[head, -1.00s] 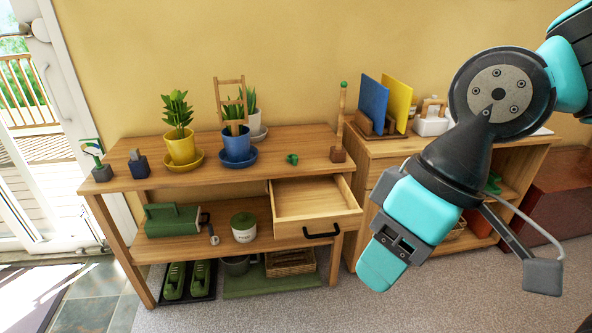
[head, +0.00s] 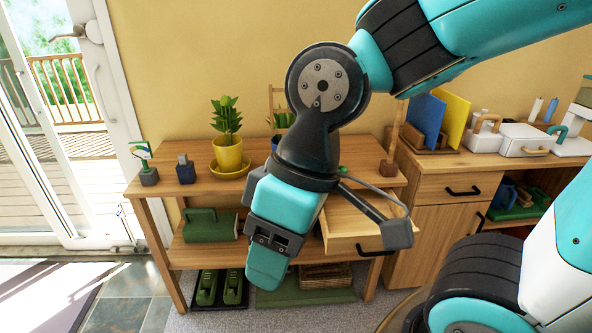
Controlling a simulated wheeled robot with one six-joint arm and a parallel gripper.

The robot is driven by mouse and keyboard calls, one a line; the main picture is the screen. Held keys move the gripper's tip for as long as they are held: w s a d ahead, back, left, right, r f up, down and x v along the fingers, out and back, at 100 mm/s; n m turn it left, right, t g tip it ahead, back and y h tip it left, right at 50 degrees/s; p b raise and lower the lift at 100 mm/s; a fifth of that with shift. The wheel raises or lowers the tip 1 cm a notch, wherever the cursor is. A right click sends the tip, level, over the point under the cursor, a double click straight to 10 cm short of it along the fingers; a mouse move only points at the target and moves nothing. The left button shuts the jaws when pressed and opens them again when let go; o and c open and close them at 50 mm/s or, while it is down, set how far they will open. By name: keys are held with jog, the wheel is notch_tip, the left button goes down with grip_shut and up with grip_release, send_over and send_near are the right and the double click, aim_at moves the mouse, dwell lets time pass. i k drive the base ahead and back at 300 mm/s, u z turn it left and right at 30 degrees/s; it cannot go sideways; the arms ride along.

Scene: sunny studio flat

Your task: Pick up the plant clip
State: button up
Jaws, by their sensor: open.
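A small green piece (head: 343,170), which looks like the plant clip, lies on the top of the wooden potting table (head: 190,187), towards its right end. It is small in view, and my arm passes close in front of it. My gripper (head: 266,272) points down in front of the table, nearer to me than the clip and to its lower left. It is open, and I see nothing held in it. My arm hides the middle of the table and most of the blue pot.
A pulled-out drawer (head: 352,228) juts from the table beside my gripper. A yellow pot (head: 229,152) with a plant stands left of my arm. A wooden post (head: 391,150) stands on the right. A cabinet (head: 440,190) adjoins. Green shoes (head: 233,288) lie below.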

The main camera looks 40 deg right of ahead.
aim_at(343, 169)
jog(key=i, duration=1.3)
jog(key=z, duration=0.6)
